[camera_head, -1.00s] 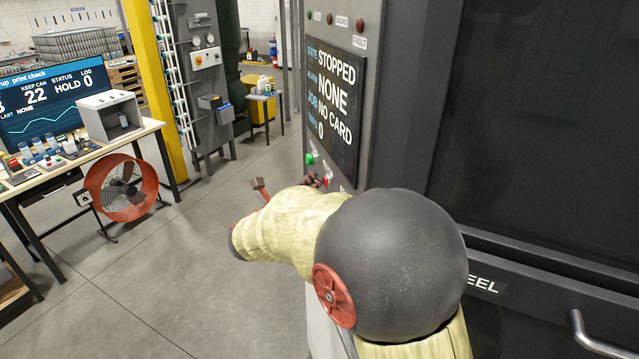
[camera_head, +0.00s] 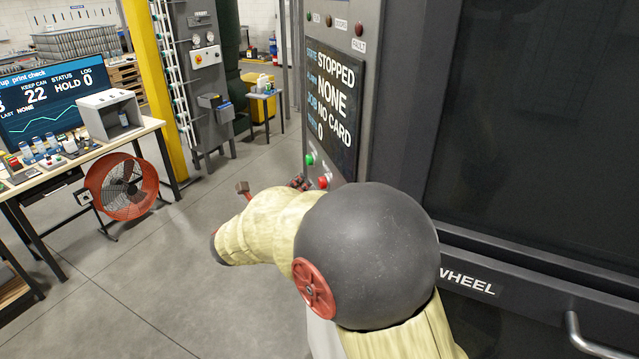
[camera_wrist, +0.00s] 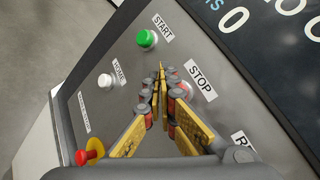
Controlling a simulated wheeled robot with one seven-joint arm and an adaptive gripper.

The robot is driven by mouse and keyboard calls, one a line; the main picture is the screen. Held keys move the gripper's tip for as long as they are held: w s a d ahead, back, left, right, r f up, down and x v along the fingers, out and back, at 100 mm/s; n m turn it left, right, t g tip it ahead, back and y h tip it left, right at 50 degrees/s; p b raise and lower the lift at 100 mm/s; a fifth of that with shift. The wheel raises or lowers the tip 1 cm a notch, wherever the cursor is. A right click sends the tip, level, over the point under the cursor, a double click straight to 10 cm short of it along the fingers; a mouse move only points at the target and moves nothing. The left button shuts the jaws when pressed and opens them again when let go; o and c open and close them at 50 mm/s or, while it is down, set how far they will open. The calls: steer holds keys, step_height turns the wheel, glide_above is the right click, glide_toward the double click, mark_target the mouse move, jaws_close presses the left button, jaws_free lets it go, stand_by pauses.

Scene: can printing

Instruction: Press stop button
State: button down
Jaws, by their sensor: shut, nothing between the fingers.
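The red stop button (camera_head: 322,182) is on the machine's control panel, below the green start button (camera_head: 309,159). My gripper (camera_head: 300,182) is just left of it in the head view, apart from it in the picture. In the wrist view my gripper (camera_wrist: 161,72) is shut and empty, its fingertips pointing at the panel between the green start button (camera_wrist: 147,39) and the STOP label (camera_wrist: 201,77). The fingers largely hide the stop button there. I cannot tell whether they touch the panel.
The panel screen (camera_head: 333,105) reads STOPPED, NONE, NO CARD, 0. In the wrist view a white HOME button (camera_wrist: 105,80) and a red knob on yellow (camera_wrist: 82,157) are nearby. A table (camera_head: 150,125) and a red fan (camera_head: 122,187) stand at left; the floor between is clear.

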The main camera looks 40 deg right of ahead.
steer(key=a, duration=0.1)
steer(key=w+a, duration=0.1)
steer(key=a+p, duration=0.1)
steer(key=shift+w+a, duration=0.4)
stand_by(0.7)
